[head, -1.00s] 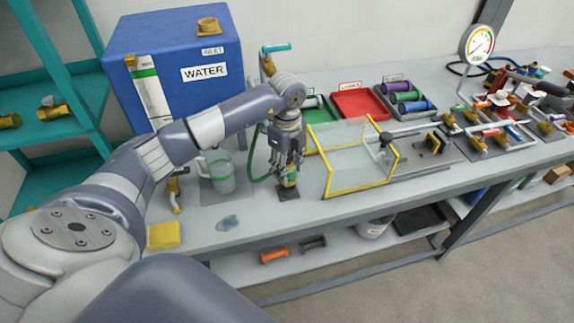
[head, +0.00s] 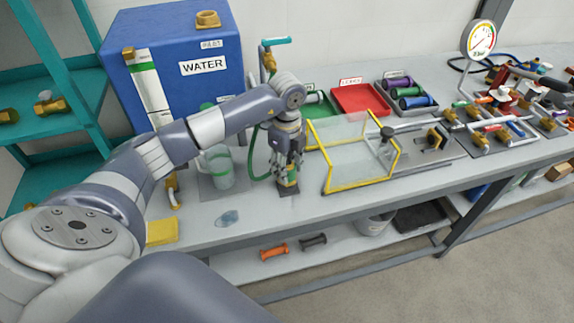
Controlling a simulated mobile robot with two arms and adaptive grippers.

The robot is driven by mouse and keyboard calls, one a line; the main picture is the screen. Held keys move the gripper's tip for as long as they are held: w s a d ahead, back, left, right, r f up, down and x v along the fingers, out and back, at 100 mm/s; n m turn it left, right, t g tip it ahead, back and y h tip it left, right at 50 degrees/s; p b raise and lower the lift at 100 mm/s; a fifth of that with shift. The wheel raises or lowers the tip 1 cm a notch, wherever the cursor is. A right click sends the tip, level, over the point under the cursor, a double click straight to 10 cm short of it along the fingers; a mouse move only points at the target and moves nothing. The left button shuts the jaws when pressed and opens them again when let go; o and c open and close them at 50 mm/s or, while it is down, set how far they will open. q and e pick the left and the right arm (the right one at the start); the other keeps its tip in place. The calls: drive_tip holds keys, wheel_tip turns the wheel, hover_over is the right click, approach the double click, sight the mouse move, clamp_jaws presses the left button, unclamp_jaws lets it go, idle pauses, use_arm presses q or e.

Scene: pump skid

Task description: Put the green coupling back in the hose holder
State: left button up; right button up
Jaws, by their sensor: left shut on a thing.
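My left gripper (head: 288,169) points down over the bench and is shut on the green coupling (head: 291,178), a brass piece with a green band. The coupling is upright at a small dark square base (head: 288,188) near the bench's front edge; I take this base to be the hose holder. The fingers hide much of the coupling, and I cannot tell how fully it sits in the holder. A green hose (head: 254,158) loops up just left of the gripper. My right gripper is not in view.
A yellow-framed clear guard (head: 362,185) stands close right of the gripper. A clear jug (head: 220,170) stands to the left, before the blue WATER tank (head: 178,50). A yellow sponge (head: 162,232) and a small puddle (head: 228,218) lie front left. Red tray (head: 361,98) behind.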

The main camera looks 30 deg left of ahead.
use_arm(q)
drive_tip(key=shift+f+b, duration=0.3)
drive_tip(key=shift+f, duration=0.25)
drive_tip(key=o, duration=1.2)
drive_tip(key=shift+o, duration=0.2)
wheel_tip(320, 180, up, 12)
drive_tip(key=shift+r, duration=0.1)
